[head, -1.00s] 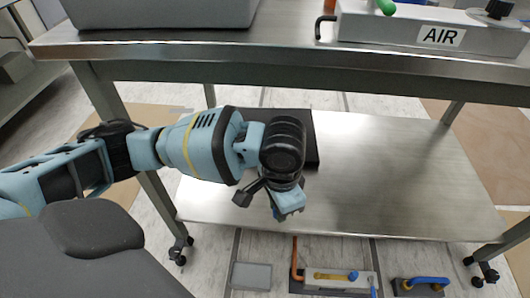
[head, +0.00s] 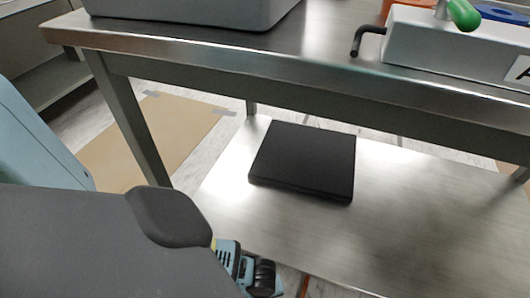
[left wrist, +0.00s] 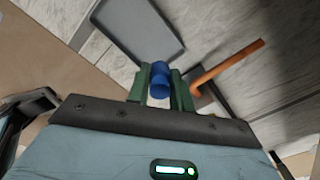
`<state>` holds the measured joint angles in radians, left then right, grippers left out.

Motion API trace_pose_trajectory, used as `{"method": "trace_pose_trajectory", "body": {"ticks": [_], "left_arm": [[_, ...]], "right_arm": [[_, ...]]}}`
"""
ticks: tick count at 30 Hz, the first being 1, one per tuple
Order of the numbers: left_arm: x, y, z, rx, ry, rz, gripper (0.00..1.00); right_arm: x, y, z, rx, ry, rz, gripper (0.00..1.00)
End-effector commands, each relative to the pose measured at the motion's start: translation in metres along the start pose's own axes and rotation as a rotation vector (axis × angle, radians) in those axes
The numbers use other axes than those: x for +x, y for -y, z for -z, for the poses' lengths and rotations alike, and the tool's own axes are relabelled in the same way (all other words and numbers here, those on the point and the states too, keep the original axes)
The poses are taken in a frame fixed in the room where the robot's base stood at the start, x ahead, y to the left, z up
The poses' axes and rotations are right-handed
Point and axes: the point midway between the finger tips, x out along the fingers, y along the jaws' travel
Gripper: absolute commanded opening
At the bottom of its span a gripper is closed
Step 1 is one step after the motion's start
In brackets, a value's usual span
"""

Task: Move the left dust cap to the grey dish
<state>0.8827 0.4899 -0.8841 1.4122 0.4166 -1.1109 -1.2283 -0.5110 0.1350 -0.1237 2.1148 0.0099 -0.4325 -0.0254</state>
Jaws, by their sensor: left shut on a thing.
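In the left wrist view, my left gripper (left wrist: 161,88) has its two green fingers shut on a small blue dust cap (left wrist: 160,76). The cap sticks out past the fingertips. The grey dish (left wrist: 138,38), a shallow rectangular tray with a raised rim, lies on the floor beyond the cap, up and slightly left in that view. The cap appears apart from the dish; its height above it is hard to tell. My right gripper is not in view.
An orange handle (left wrist: 228,62) on a dark base lies right of the dish. In the head view, a steel table's lower shelf (head: 400,215) bears a black flat box (head: 305,160). The table's upper edge (head: 300,75) overhangs. A table leg (head: 130,120) stands at left.

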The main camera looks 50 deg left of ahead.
Motion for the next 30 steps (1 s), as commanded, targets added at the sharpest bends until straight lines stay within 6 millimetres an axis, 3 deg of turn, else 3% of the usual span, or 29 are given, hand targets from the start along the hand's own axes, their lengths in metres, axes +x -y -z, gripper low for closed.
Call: {"method": "trace_pose_trajectory", "body": {"ticks": [6, 17, 30], "left_arm": [[0.018, -0.019, 0.004, 0.104, 0.0, 0.001, 0.0], [0.023, -0.019, 0.004, 0.108, 0.0, 0.001, 0.0], [0.05, -0.019, 0.004, 0.107, 0.0, 0.001, 0.0]], "right_arm": [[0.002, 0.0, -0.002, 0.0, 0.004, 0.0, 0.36], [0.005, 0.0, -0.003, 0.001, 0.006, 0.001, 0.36], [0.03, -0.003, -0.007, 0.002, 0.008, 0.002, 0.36]]}}
